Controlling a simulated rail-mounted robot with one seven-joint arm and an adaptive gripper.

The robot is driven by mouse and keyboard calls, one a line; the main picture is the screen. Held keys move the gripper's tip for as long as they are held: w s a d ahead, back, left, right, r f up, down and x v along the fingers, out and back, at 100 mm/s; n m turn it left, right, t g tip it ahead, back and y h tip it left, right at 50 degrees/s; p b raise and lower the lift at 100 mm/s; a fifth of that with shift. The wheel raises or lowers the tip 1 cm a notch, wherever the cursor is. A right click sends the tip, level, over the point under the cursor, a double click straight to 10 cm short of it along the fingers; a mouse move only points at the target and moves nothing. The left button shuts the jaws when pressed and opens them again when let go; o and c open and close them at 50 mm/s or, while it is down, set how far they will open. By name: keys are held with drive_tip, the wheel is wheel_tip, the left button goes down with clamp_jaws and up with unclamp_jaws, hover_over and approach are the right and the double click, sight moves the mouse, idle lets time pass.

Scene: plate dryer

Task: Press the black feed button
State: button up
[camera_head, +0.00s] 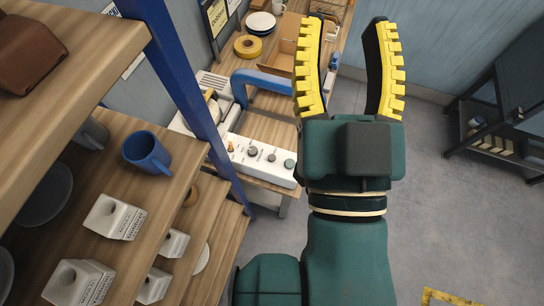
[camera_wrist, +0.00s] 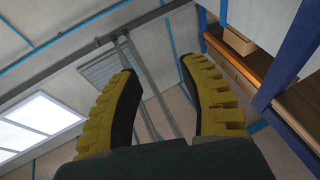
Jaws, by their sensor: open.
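A white control panel (camera_head: 262,160) sits on the workbench left of my gripper in the head view. It carries an orange knob (camera_head: 231,146) and several dark round controls, including one near its middle (camera_head: 252,151) and a greenish one (camera_head: 289,164) at its right end. I cannot tell which is the black feed button. A white machine with a blue handle (camera_head: 262,80) stands behind the panel, partly hidden by a blue post. My gripper (camera_head: 349,30) is open and empty, right of the panel and apart from it. The wrist view shows its open fingers (camera_wrist: 158,70) against the ceiling.
A blue shelf post (camera_head: 185,75) and wooden shelves with a blue mug (camera_head: 147,152) and white boxes (camera_head: 114,217) stand at left. Open floor (camera_head: 450,210) lies at right, before a dark rack (camera_head: 500,110).

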drive_tip(key=shift+s, duration=0.1)
clamp_jaws()
idle(1.3)
